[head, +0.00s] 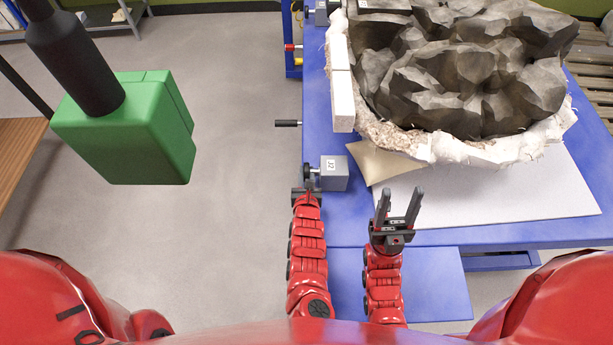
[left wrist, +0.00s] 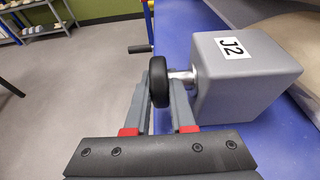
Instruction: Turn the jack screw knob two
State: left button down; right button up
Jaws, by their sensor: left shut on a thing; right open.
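The jack block (head: 334,172) is a grey box labelled J2 on the left edge of the blue table. Its black round knob (head: 307,173) sticks out to the left on a short metal shaft. In the left wrist view the knob (left wrist: 158,82) sits between the two fingers of my left gripper (left wrist: 163,95), and the J2 block (left wrist: 245,80) is just right of it. My left gripper (head: 306,190) is shut on the knob. My right gripper (head: 397,208) is open and empty above the table's near part, fingers pointing away.
A large dark rock in a white plaster jacket (head: 400,140) fills the back of the blue table (head: 345,228). A tan pad (head: 385,163) lies under its near edge. A black handle (head: 287,123) juts out left. A green box-shaped device (head: 125,130) hangs at left.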

pick_arm(q)
jog(key=shift+s+f+t+b, duration=0.1)
jog(key=shift+f+t+b, duration=0.25)
jog(key=shift+t+b, duration=0.25)
jog(key=shift+r+b, duration=0.25)
jog(key=shift+b, duration=0.35)
jog(key=c, duration=0.8)
grip_release()
jog(key=shift+o, duration=0.2)
jog(key=shift+r, duration=0.1)
